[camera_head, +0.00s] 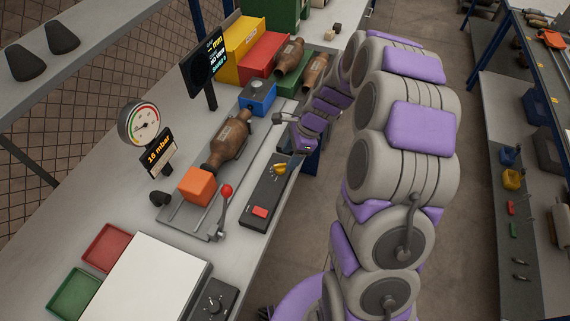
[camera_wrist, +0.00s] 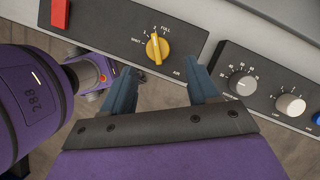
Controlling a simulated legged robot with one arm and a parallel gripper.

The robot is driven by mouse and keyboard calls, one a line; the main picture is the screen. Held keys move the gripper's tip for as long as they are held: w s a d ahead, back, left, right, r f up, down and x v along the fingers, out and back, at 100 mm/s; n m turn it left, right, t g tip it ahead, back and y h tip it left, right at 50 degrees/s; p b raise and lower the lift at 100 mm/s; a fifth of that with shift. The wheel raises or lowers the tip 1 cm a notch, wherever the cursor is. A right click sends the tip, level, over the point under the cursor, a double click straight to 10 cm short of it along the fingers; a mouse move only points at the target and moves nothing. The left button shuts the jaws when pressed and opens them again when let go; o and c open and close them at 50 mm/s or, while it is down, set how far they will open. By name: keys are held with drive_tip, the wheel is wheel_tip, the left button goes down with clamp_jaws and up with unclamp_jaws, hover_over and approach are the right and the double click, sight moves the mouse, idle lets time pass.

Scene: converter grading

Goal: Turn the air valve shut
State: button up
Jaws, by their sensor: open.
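The air valve is a yellow knob (camera_wrist: 157,48) on a dark grey panel marked AIR, with a printed scale around it that includes FULL. A pale line on the knob runs roughly up and down in the wrist view. The knob also shows in the head view (camera_head: 280,169), near the end of my arm. My gripper (camera_wrist: 162,69) is open, its two blue fingers apart with nothing between them. The knob lies just beyond the fingertips, between them in the picture and nearer the left finger. I see no contact with it.
A red button (camera_wrist: 60,14) and a grey dial (camera_wrist: 242,83) flank the knob. A round gauge (camera_head: 140,124) stands above a display (camera_head: 160,152) reading 16 mbar. A red-tipped lever (camera_head: 226,191), an orange block (camera_head: 198,186) and a brown converter (camera_head: 231,138) stand nearby.

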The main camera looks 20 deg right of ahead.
sight(283, 164)
drive_tip(key=x, duration=0.4)
drive_tip(key=shift+a+r, duration=0.2)
drive_tip(key=shift+a, duration=0.1)
drive_tip(key=shift+a+f+b, duration=0.3)
drive_tip(key=shift+a, duration=0.1)
drive_tip(key=shift+d, duration=0.55)
drive_tip(key=c, duration=0.3)
drive_tip(key=shift+a, duration=0.25)
drive_tip(key=c, duration=0.7)
drive_tip(key=shift+c, duration=0.2)
